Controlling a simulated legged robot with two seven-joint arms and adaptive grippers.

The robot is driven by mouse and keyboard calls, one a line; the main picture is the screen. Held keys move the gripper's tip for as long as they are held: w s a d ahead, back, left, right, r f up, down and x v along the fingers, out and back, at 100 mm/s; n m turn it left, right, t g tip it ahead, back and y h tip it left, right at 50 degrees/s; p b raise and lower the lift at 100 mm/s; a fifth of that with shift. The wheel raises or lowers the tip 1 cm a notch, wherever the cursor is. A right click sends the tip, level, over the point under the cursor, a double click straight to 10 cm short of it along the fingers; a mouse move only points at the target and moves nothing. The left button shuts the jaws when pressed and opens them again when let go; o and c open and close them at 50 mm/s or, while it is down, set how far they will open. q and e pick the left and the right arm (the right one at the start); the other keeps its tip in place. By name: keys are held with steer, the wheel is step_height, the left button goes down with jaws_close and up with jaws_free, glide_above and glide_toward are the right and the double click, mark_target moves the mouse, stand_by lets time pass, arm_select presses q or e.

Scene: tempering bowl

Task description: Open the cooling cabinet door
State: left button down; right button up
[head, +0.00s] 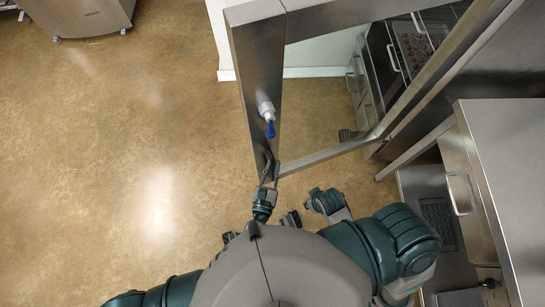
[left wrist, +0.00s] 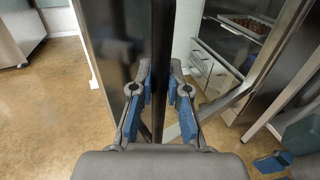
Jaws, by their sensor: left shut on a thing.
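The cooling cabinet door (head: 258,70) is a steel-framed panel that stands out from the cabinet in the head view, its near edge above the floor. In the left wrist view, a dark vertical bar (left wrist: 162,50) at the door's edge runs between the fingers of my left gripper (left wrist: 160,88). My left gripper (head: 268,172) is shut on this bar, which looks like the door handle. My right arm is folded close to my body. Its gripper is partly hidden low in the head view, so its opening is unclear.
A white and blue object (head: 265,108) shows against the door frame. A tray of dark round pieces (head: 420,45) sits on a rack at the upper right. A steel counter (head: 510,130) with a drawer stands at right. The floor (head: 120,150) at left is clear.

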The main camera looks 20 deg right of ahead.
arm_select(q)
steer(key=c, duration=1.1)
jaws_free()
steer(key=shift+r, duration=0.1)
steer(key=shift+c, duration=0.2)
steer(key=v, duration=0.7)
steer(key=shift+s+a, duration=0.15)
steer(key=shift+s, duration=0.1)
